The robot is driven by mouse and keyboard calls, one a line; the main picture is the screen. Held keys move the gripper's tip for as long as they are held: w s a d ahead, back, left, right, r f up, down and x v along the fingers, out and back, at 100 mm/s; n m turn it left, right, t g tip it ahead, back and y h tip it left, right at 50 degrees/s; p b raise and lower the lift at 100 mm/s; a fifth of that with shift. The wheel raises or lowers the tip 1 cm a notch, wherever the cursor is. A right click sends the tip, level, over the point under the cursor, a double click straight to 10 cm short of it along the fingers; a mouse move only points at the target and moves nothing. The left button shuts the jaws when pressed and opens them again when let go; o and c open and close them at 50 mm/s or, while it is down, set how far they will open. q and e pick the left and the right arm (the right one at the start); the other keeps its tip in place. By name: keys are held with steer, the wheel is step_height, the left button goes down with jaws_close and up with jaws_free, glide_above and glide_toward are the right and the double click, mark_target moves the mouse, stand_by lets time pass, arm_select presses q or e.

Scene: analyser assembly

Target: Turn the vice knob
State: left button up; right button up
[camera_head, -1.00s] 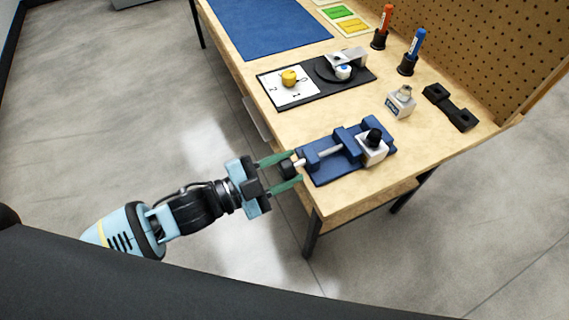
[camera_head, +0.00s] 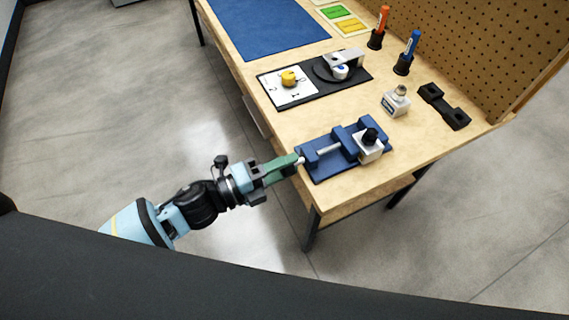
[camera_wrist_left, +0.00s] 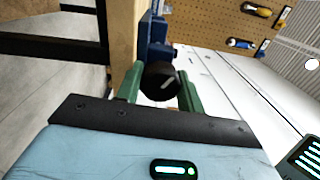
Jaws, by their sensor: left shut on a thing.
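The blue vice (camera_head: 322,172) lies at the near edge of the wooden bench. Its jaws stand around a light grey block (camera_head: 368,153) with a black top. The black vice knob (camera_wrist_left: 160,82), with a white line on its face, shows between the green fingers in the left wrist view; in the head view the fingers hide it. My left gripper (camera_head: 296,161) is shut on the knob at the end of the vice's screw. In the wrist view its fingertips (camera_wrist_left: 160,85) are on both sides of the knob. The vice also shows there (camera_wrist_left: 156,35). My right gripper is not in view.
A black plate (camera_head: 352,77) with a yellow knob (camera_head: 289,78) on a white dial card lies behind the vice. Pens stand by the pegboard (camera_head: 490,50). Floor left of the bench is free.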

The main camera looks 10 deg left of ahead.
arm_select(q)
steer(key=m, duration=0.6)
steer(key=m+b, duration=0.1)
steer(key=m, duration=0.2)
steer(key=shift+m, duration=0.3)
steer(key=m, duration=0.3)
steer(key=shift+m+g+b, duration=0.3)
steer(key=shift+b, duration=0.05)
steer(key=shift+m+b, duration=0.4)
steer(key=shift+m, duration=1.1)
steer(key=o, duration=1)
